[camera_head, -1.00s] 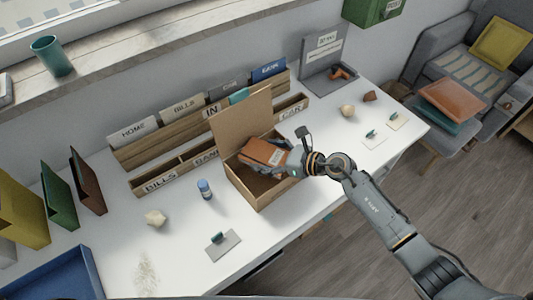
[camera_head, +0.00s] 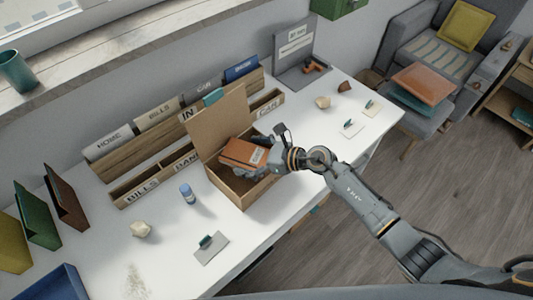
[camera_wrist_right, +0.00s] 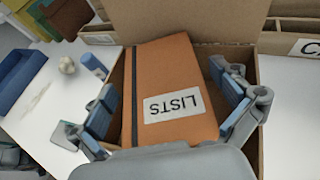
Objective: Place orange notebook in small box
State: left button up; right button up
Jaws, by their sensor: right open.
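The orange notebook (camera_head: 243,153) with a white label lies in the open cardboard small box (camera_head: 244,199), tilted against its inside. In the right wrist view the notebook (camera_wrist_right: 168,80) shows its "LISTS" label and a dark elastic band, with the box wall (camera_wrist_right: 262,110) around it. My right gripper (camera_head: 264,160) is at the box opening. In the right wrist view its fingers (camera_wrist_right: 165,105) are spread wide on both sides of the notebook, open. Part of the notebook's lower end is hidden by the gripper's palm. My left gripper is not in view.
A wooden file organizer (camera_head: 170,125) stands behind the box, whose raised lid (camera_head: 219,122) leans back towards it. A blue bottle (camera_head: 187,194), a crumpled paper ball (camera_head: 140,229) and a grey card with a green clip (camera_head: 211,247) lie left and in front. A blue tray (camera_head: 50,285) is at lower left.

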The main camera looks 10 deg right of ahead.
jog(key=b+v, duration=0.3)
jog(key=v, duration=1)
jog(key=shift+d, duration=0.3)
jog(key=shift+r, duration=0.1)
